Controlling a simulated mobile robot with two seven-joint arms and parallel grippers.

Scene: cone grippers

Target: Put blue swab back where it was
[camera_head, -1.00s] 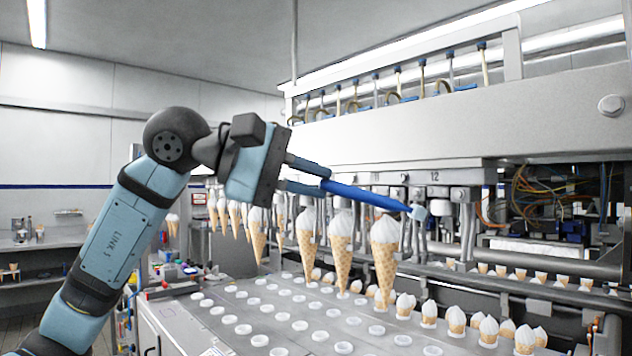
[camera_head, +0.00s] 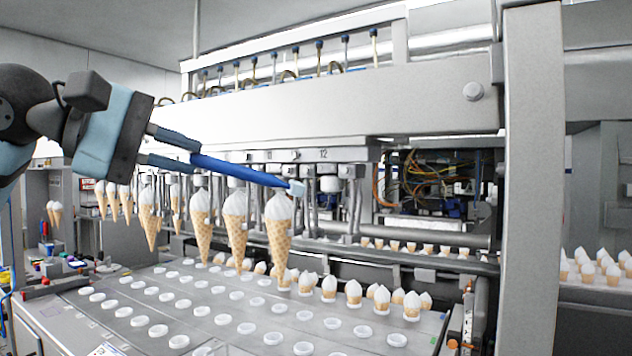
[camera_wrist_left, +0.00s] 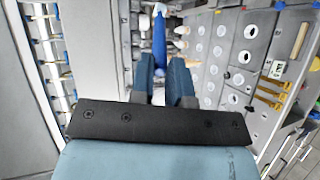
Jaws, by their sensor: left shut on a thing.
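The blue swab (camera_head: 238,169) is a long blue stick with a pale, light-blue tip (camera_head: 297,188) at its right end. My left gripper (camera_head: 182,152) comes in from the left and is shut on the swab's left end. The swab points right and slightly down in the air, its tip in front of the row of hanging ice cream cones, by the top of the rightmost large cone (camera_head: 278,222). In the left wrist view the swab (camera_wrist_left: 159,42) extends away beyond the fingers. My right gripper is not in view.
Several large cones hang under the machine's grey beam (camera_head: 330,105). Below lies a metal plate (camera_head: 230,335) with rows of white-rimmed round holes. Small cones (camera_head: 354,290) stand along its far side. A grey upright post (camera_head: 533,180) stands at right.

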